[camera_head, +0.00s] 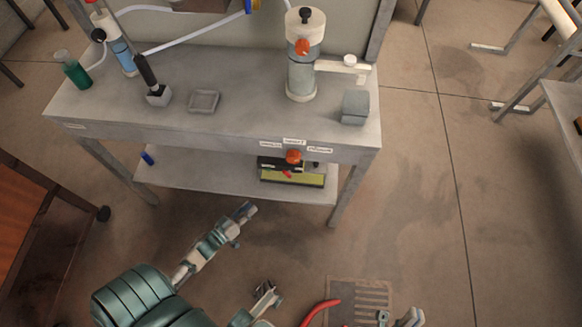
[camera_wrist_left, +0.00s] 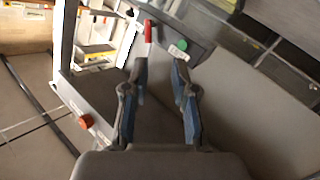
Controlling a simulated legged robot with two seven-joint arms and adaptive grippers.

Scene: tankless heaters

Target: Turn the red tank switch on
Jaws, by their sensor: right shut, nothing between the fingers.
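In the head view an orange-red round switch (camera_head: 293,157) sits on the front edge of the grey bench, by small white labels. An orange-red knob (camera_wrist_left: 85,122) also shows at the lower left of the left wrist view. My left gripper (camera_head: 246,210) is in front of the bench, apart from the switch and lower left of it in the picture. In the left wrist view its two fingers (camera_wrist_left: 159,68) are spread and empty. Beyond them are a red lever (camera_wrist_left: 148,31) and a green button (camera_wrist_left: 182,45). My right gripper (camera_head: 266,290) appears low in the picture, shut and empty.
The bench top (camera_head: 230,125) holds a clear tank (camera_head: 302,78) with an orange knob, a grey block (camera_head: 355,107) and a green bottle (camera_head: 75,72). A yellow-green box (camera_head: 300,179) lies on the lower shelf. A brown cabinet (camera_head: 35,225) stands left.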

